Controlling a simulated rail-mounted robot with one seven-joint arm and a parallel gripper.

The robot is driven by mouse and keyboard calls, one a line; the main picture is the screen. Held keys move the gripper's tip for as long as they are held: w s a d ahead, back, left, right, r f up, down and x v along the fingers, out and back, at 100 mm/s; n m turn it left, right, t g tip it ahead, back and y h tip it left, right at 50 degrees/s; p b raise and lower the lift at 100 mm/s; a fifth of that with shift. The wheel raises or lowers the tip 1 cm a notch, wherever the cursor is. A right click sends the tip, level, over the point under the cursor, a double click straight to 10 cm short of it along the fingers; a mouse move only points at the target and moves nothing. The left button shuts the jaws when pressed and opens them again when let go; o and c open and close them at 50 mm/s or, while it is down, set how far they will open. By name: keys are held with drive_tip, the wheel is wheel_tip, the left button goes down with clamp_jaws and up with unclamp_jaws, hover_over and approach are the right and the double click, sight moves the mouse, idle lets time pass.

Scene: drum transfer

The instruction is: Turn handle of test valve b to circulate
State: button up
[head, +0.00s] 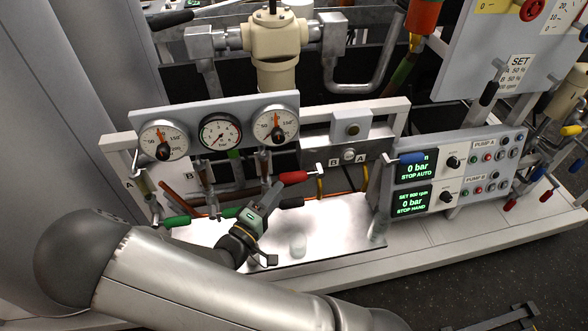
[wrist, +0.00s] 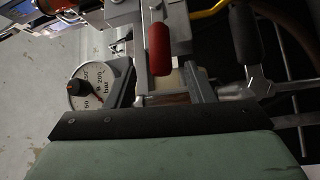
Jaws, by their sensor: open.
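My gripper (head: 268,199) is open in front of the gauge panel, just below a red lever handle (head: 293,177) and left of a black one (head: 290,203). In the wrist view its jaws (wrist: 163,87) point at the valve fittings, with the red handle (wrist: 159,48) ahead of the gap between them and the black handle (wrist: 245,35) to the right. Contact with either handle cannot be told. A label B (head: 189,175) shows under the gauges; which handle belongs to test valve b is not readable.
Gauges (head: 275,125) stand above the gripper. A pump control box (head: 450,180) with a blue handle (head: 411,158) stands right.

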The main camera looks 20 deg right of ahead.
sight(301, 176)
drive_tip(key=p+x, duration=0.1)
drive_tip(key=x, duration=0.8)
drive_tip(key=shift+s, duration=0.1)
clamp_jaws()
drive_tip(key=shift+a, duration=0.1)
